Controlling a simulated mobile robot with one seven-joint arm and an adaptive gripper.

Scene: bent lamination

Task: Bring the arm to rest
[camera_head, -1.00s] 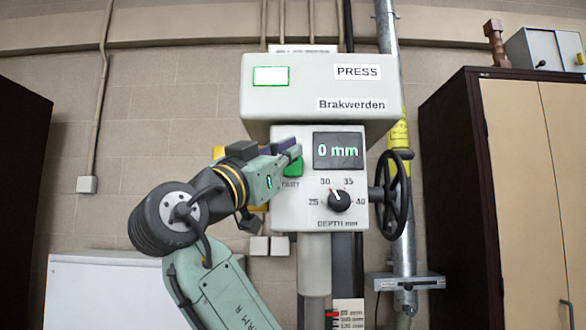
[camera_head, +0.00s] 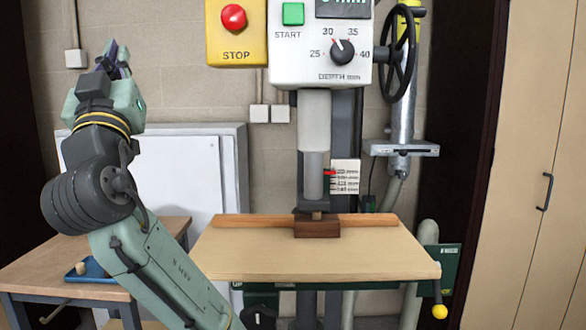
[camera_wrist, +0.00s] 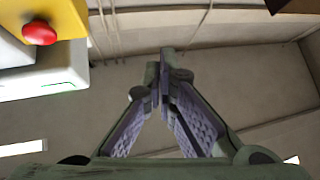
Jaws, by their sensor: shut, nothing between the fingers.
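My gripper (camera_head: 117,62) is raised at the upper left in the head view, left of the press and clear of it. In the wrist view my gripper (camera_wrist: 163,75) has its fingertips together with nothing between them. The press has a green START button (camera_head: 293,14), a red STOP button (camera_head: 233,17) on a yellow box and a depth knob (camera_head: 342,51). The STOP button also shows in the wrist view (camera_wrist: 39,33). The press ram (camera_head: 313,170) reaches down to a dark brown block (camera_head: 317,228) on the wooden press table (camera_head: 300,258).
A handwheel (camera_head: 399,45) is on the press's right side. A wooden side table (camera_head: 40,270) with a blue tray (camera_head: 88,271) stands at the lower left. A white cabinet (camera_head: 185,180) is behind my arm. A tan cabinet (camera_head: 530,160) is at the right.

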